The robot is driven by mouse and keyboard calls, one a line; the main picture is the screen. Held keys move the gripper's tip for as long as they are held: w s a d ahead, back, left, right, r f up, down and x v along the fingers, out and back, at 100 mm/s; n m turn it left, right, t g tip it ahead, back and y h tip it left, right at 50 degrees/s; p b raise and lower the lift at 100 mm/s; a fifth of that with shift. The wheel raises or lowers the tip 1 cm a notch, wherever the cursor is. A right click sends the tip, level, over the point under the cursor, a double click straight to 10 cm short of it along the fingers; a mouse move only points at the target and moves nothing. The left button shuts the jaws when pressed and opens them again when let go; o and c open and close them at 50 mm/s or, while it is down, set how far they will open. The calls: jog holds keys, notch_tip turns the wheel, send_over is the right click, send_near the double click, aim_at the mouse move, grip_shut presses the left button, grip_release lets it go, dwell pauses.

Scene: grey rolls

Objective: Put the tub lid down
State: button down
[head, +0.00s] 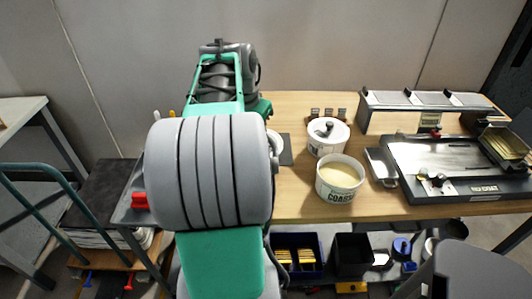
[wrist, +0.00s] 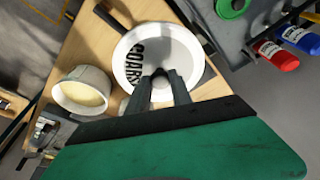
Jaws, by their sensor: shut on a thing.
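The tub lid (wrist: 182,48) is a white disc with dark lettering, below my gripper (wrist: 160,84) in the wrist view. The fingers are shut on its small knob at the middle. In the head view only a white edge of the lid (head: 274,141) shows beside my arm, which hides my gripper. A dark mat (head: 286,154) lies under the lid on the wooden table; I cannot tell whether the lid touches it. The open tub (head: 340,181), full of beige stuff, stands to the right; it also shows in the wrist view (wrist: 80,93).
A second white tub (head: 327,138) with a black-knobbed lid stands behind the open tub. A black tray tool (head: 440,165) and a long rack (head: 425,105) fill the table's right.

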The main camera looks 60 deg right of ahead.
aim_at(282, 143)
jog(key=s+d+m, duration=0.1)
jog(key=s, duration=0.1)
jog(key=s+d+m, duration=0.1)
jog(key=s, duration=0.1)
jog(key=s+d, duration=0.1)
jog(key=s, duration=0.1)
jog(key=shift+s+d+m+g, duration=0.2)
jog(key=shift+d+m+g, duration=0.1)
jog(key=shift+m, duration=0.1)
jog(key=w+d+f+p, duration=0.1)
jog(key=w+d+f, duration=0.8)
jog(key=shift+w+d+f, duration=0.25)
jog(key=shift+w, duration=0.05)
jog(key=shift+w+d+f+p, duration=0.1)
jog(key=shift+f+p, duration=0.25)
jog(key=shift+f, duration=1.4)
jog(key=c, duration=1.1)
grip_release()
jog(key=shift+f, duration=0.1)
jog(key=shift+c, duration=0.2)
